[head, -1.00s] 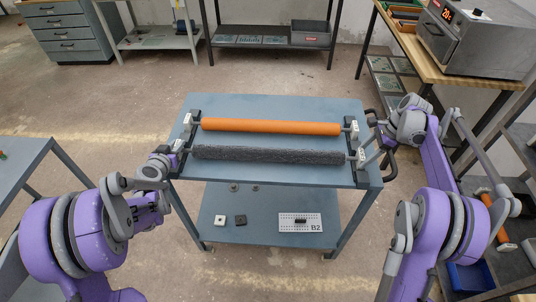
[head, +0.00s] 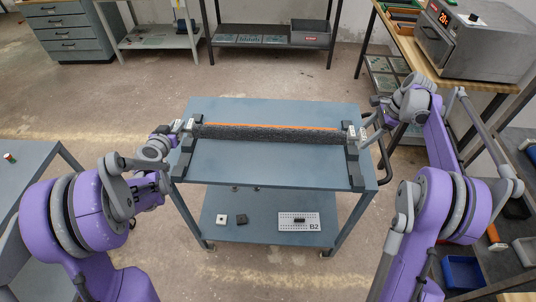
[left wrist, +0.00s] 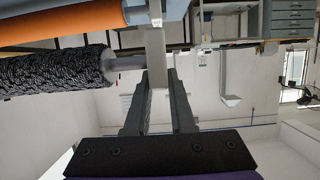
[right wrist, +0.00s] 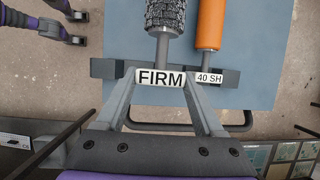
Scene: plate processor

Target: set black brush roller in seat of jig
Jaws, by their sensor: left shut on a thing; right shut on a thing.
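The black brush roller (head: 272,136) is held level across the cart and hides most of the orange roller (head: 270,126) behind it in the head view. My left gripper (head: 184,126) is shut on its left end block, also seen in the left wrist view (left wrist: 156,72). My right gripper (head: 360,134) is shut on its right end block, marked FIRM in the right wrist view (right wrist: 160,78). The jig's black end rails (head: 182,162) and (head: 354,168) lie on the cart top; their front parts are bare. The orange roller's end block reads 40 SH (right wrist: 209,78).
The blue-grey cart top (head: 265,170) is clear in front of the rollers. Its lower shelf holds a plate marked B2 (head: 299,222) and small white and black blocks. A black handle (head: 383,160) is at the cart's right. An oven (head: 470,40) stands on the right bench.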

